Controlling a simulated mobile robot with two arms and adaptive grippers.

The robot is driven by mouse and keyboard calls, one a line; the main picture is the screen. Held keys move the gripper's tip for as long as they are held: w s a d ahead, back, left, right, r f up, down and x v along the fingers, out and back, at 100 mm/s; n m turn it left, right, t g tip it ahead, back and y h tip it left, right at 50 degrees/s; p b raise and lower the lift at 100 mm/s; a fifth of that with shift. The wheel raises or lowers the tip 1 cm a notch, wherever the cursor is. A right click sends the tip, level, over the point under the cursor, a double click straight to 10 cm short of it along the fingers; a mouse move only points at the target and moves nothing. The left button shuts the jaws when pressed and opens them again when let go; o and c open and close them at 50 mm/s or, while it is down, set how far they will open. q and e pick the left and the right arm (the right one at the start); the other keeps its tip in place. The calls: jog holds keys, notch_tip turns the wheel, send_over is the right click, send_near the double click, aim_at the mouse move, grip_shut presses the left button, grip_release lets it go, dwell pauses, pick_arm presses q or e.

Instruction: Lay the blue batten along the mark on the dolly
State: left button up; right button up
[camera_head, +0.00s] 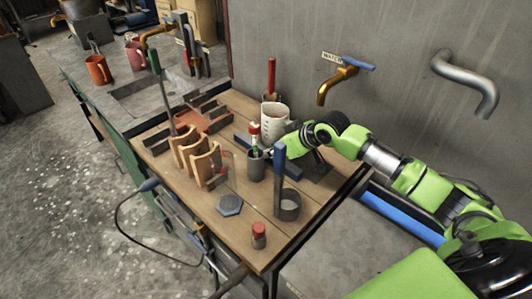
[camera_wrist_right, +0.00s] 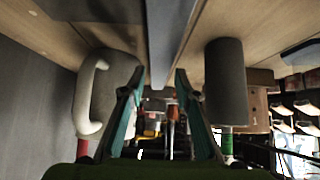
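A long dark blue bar, likely the blue batten (camera_head: 243,141), lies flat on the wooden bench, partly hidden behind a grey cup and my arm. In the right wrist view the batten (camera_wrist_right: 172,35) runs down from the top edge, its narrow end between my fingertips. My right gripper (camera_wrist_right: 159,72) is open with its two teal fingers either side of that end; I cannot tell if they touch it. In the head view my right gripper (camera_head: 270,153) is low over the bench, largely hidden. My left gripper is not in view. I cannot make out a dolly or its mark.
A white mug (camera_head: 275,115) and the grey cup (camera_head: 256,168) stand close on either side of my right gripper. A wall stands behind.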

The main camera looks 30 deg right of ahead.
jog(key=shift+x, duration=1.3)
jog(key=shift+r, duration=0.1)
grip_shut()
notch_tip(320, 180, up, 28)
jog(key=b, duration=0.1)
